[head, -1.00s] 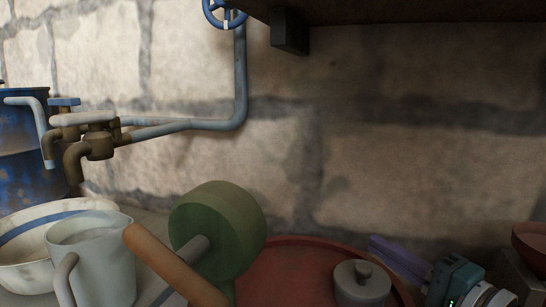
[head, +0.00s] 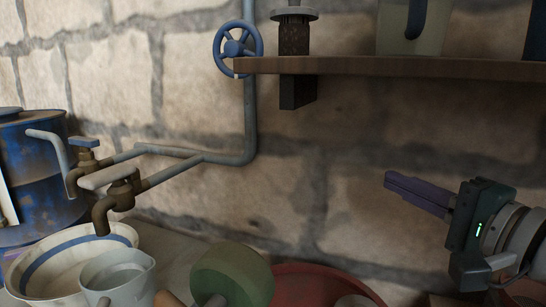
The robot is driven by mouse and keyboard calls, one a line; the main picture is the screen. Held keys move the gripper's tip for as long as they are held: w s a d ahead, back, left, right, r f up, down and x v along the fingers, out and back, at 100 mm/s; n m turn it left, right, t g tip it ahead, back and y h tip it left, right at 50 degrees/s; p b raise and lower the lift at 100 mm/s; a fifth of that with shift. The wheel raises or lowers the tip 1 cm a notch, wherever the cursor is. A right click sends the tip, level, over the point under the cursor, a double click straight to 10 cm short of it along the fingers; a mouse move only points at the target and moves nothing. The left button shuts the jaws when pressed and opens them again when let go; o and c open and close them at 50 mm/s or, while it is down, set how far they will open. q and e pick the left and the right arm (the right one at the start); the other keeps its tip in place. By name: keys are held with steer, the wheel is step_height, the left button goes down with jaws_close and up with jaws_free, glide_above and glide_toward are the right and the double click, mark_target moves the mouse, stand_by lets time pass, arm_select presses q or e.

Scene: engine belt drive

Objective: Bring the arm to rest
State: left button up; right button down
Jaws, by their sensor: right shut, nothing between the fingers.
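My right gripper (head: 390,180) is at the right of the head view, in the air in front of the stone wall. Its purple fingers point left and are shut together with nothing between them. It is above and to the right of the red round tray (head: 300,272) and touches nothing that I can see. A green wheel (head: 236,274) with a grey shaft and a wooden handle (head: 168,299) stands at the bottom middle, cut by the frame edge. My left gripper is not in view.
A wooden shelf (head: 400,67) spans the upper right. A blue valve wheel (head: 238,48) and wall pipes are left of it. Brass taps (head: 120,192), a white bowl (head: 75,265), a grey jug (head: 118,278) and a blue barrel (head: 40,185) are at left.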

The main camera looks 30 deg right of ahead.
steer(key=s+a+f+n+g+y+p, duration=0.1)
steer(key=s+a+n+g+y+p, duration=0.2)
steer(key=a+n, duration=0.4)
steer(key=s+a+f+n+g+y+p, duration=0.1)
steer(key=s+a+n+g+y+p, duration=0.15)
steer(key=a+n+g+p, duration=0.4)
steer(key=s+a+r+n+g+h+p, duration=0.1)
steer(key=s+r+n+g+h+p, duration=0.15)
steer(key=s, duration=0.45)
steer(key=s+a+r+n+g+h+p, duration=0.1)
steer(key=s+r+n+g+h+p, duration=0.1)
steer(key=s+n+p, duration=0.35)
step_height(320, 180, up, 36)
steer(key=m+p, duration=0.1)
steer(key=p, duration=3.3)
steer(key=shift+s, duration=0.4)
steer(key=shift+a+r, duration=0.1)
